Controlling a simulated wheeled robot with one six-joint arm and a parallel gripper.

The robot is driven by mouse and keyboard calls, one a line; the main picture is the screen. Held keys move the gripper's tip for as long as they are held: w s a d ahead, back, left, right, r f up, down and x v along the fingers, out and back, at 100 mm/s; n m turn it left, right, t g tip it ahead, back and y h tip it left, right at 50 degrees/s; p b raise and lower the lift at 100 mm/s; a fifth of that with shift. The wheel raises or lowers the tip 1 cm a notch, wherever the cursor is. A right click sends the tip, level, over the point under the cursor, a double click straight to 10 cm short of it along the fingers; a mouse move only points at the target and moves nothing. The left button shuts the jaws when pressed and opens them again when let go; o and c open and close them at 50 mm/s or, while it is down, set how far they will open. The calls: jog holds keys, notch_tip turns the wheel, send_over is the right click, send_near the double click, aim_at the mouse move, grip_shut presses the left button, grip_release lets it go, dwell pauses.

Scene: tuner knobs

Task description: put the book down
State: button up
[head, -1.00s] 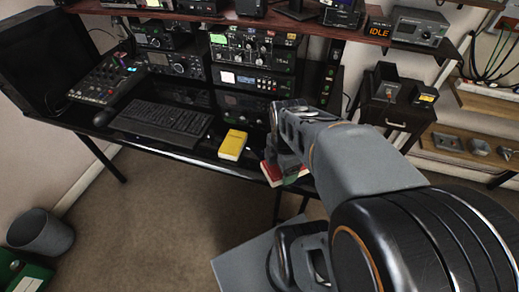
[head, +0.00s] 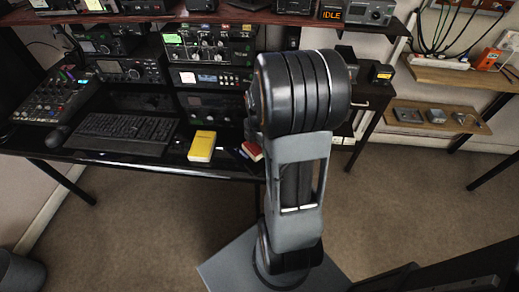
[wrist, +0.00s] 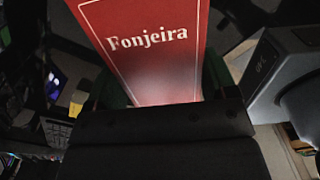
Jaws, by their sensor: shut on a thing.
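A red book with the white title "Fonjeira" (wrist: 150,60) fills the top middle of the wrist view. My gripper (wrist: 160,88) is shut on it, with green finger parts showing at both sides of the book. In the head view a small part of the red book (head: 252,151) shows left of my arm, by the front edge of the black desk (head: 130,157). My arm hides the gripper and most of the book there. I cannot tell whether the book touches the desk.
A yellow book (head: 202,146) lies on the desk just left of the red one. A keyboard (head: 125,131) and a mixer (head: 52,98) are further left. Radio units (head: 212,45) stand behind. A low wooden shelf (head: 435,118) with small metal items is at the right.

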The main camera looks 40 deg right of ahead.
jog(key=shift+w+d+f, duration=0.2)
jog(key=shift+f, duration=0.35)
jog(key=shift+f+b, duration=0.3)
jog(key=shift+f, duration=0.95)
jog(key=shift+f, duration=0.2)
jog(key=o, duration=0.9)
jog(key=shift+o, duration=0.2)
